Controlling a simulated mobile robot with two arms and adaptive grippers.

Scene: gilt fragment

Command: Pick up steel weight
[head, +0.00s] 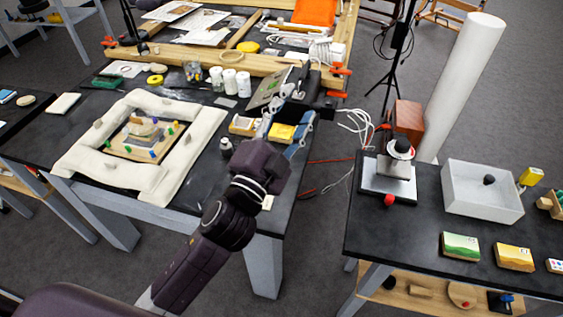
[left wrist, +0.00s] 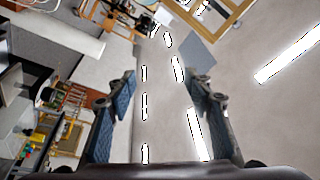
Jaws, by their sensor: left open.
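My left gripper (head: 290,115) is raised over the right end of the left black table in the head view. Its two blue-padded fingers are spread wide, and the left wrist view shows the gripper (left wrist: 161,85) with nothing between them. No object can be surely told as the steel weight. A metallic block-like stand (head: 388,180) with a round black-and-white top is on the right table, well to the right of the gripper. A small dark knob-like object (head: 489,180) is in a white open box (head: 460,205). My right gripper is not in view.
On the left table (head: 225,190), a padded frame (head: 80,155) surrounds a fragment board (head: 130,150). A yellow box (head: 283,132) shows near my fingers. A white column (head: 465,85) and loose cables (head: 355,130) are by the right table (head: 400,235). A floor gap separates the tables.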

